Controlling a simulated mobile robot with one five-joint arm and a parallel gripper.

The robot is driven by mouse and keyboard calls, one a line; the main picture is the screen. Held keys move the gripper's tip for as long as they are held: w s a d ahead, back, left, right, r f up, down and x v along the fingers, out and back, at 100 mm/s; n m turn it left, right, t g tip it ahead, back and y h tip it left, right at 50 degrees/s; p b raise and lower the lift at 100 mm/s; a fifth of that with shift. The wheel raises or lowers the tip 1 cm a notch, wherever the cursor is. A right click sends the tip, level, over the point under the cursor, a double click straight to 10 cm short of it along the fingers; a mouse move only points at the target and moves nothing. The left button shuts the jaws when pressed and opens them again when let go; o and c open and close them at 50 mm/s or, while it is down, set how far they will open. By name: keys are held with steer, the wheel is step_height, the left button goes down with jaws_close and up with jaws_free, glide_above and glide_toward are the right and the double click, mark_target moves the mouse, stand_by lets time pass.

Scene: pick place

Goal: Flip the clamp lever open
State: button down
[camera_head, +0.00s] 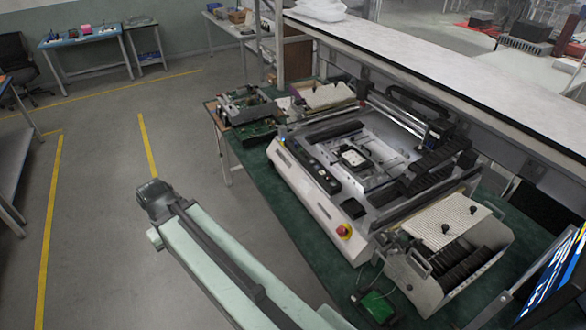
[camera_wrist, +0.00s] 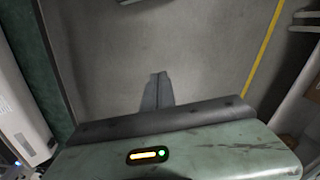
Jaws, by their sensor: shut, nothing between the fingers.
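My gripper (camera_wrist: 157,88) shows in the wrist view with its two dark fingers together and nothing between them. It is over the bare floor, beside the green-topped table. In the head view my arm reaches over the floor to the left of the table, and I cannot make out the fingers there. A large white and black machine (camera_head: 297,187) stands on the table, with a small fixture (camera_head: 353,158) holding a white plate in its middle. I cannot pick out the clamp lever for sure in either view. My gripper is apart from the machine.
The green table (camera_head: 262,205) has circuit boards (camera_head: 248,112) at its far end and a white perforated box (camera_head: 445,222) at its near right. A red and yellow button (camera_head: 343,231) sits on the machine's front corner. The floor (camera_head: 195,150) to the left is clear.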

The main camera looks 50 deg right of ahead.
steer(key=w+d+f+m+t+b, duration=0.1)
steer(key=w+d+m+t+b, duration=0.35)
steer(key=d, duration=1.25)
steer(key=s+d+f+m+t+b, duration=0.15)
steer(key=d+m, duration=0.65)
steer(key=d, duration=0.9)
steer(key=s+d+r+m+t+h+b, duration=0.1)
steer(key=s+d+m, duration=0.2)
steer(key=d, duration=0.6)
steer(key=s+d+r+m+t+h+b, duration=0.1)
steer(key=s+d+m, duration=0.3)
steer(key=s+d, duration=0.4)
steer(key=s+d+r+m+t+h, duration=0.1)
steer(key=s+d+m+h, duration=0.2)
steer(key=d, duration=0.9)
steer(key=shift+s+m+b, duration=0.4)
steer(key=shift+s+m, duration=0.25)
steer(key=shift+s, duration=0.6)
steer(key=shift+d, duration=0.1)
